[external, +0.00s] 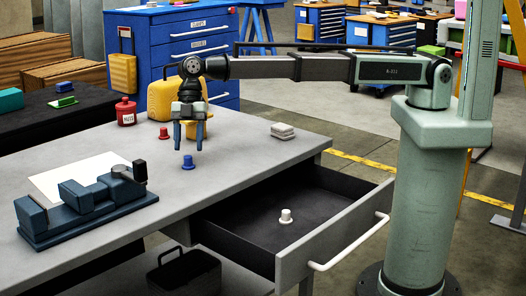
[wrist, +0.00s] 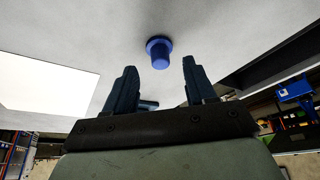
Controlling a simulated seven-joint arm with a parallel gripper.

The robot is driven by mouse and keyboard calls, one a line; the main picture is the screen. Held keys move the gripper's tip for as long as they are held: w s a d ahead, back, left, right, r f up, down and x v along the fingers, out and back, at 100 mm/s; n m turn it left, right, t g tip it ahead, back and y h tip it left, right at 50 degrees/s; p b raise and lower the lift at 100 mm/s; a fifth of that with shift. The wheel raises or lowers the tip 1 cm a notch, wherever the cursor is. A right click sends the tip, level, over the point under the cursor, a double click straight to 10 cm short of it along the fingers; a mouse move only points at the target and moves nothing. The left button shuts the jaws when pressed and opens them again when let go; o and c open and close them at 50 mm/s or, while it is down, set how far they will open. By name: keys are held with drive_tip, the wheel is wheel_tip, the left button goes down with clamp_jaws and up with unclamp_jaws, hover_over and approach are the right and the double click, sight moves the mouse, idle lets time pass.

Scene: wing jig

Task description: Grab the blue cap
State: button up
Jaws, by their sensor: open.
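The blue cap (external: 188,161) stands on the grey tabletop, a small cylinder with a wider flange. It also shows in the wrist view (wrist: 159,53), ahead of and between the fingertips. My gripper (external: 190,142) is open and empty, pointing down just above the cap. Its two fingers (wrist: 155,85) stand apart with clear space between them and the cap. The cap is apart from both fingers as far as I can tell.
A red cap (external: 164,133) stands to the left on the table. A blue vise (external: 85,205) and white sheet (external: 75,176) lie at left. A red bottle (external: 126,112) and yellow container (external: 161,100) stand behind. An open drawer (external: 345,212) holds a white cap (external: 286,216).

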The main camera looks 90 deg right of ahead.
sight(188, 156)
drive_tip(key=shift+x, duration=1.8)
drive_tip(key=shift+a, duration=0.1)
clamp_jaws()
